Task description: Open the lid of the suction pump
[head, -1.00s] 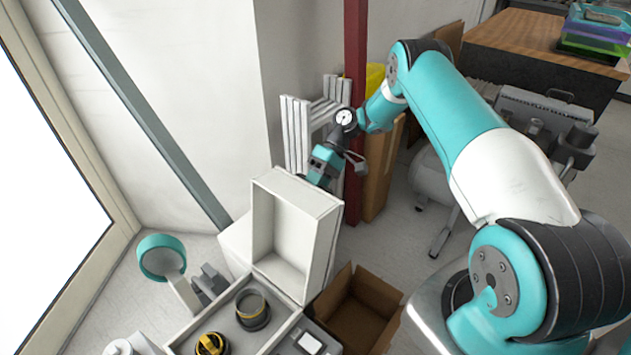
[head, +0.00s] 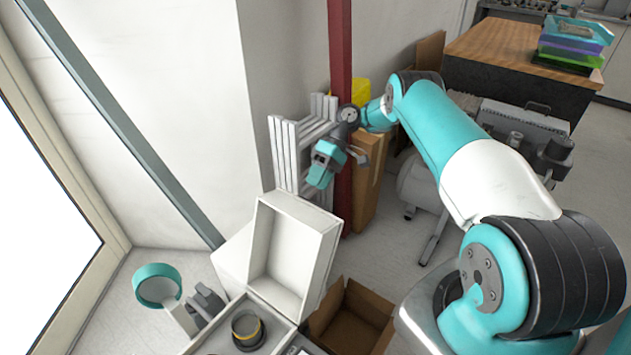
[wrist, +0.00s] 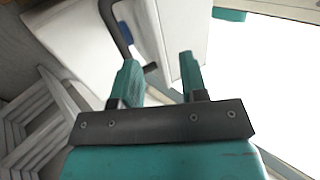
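The suction pump is a white box with its hollow white lid (head: 293,245) standing raised, tilted up from the back of the body (head: 277,303). A round dark canister (head: 247,330) with a yellow band sits inside the body. My gripper (head: 319,178) is just above and behind the lid's top edge in the head view, apparently apart from it. In the wrist view my gripper (wrist: 160,85) has its two teal fingers spread, with nothing held between them. A white panel edge and a dark curved bar lie beyond the fingers; I cannot tell whether they belong to the pump.
An open cardboard box (head: 352,318) stands right of the pump. White slatted panels (head: 292,150) and a red post (head: 341,60) are close behind my gripper. A teal ring-shaped item (head: 157,286) is at the left. A grey compressor (head: 425,190) stands at the right.

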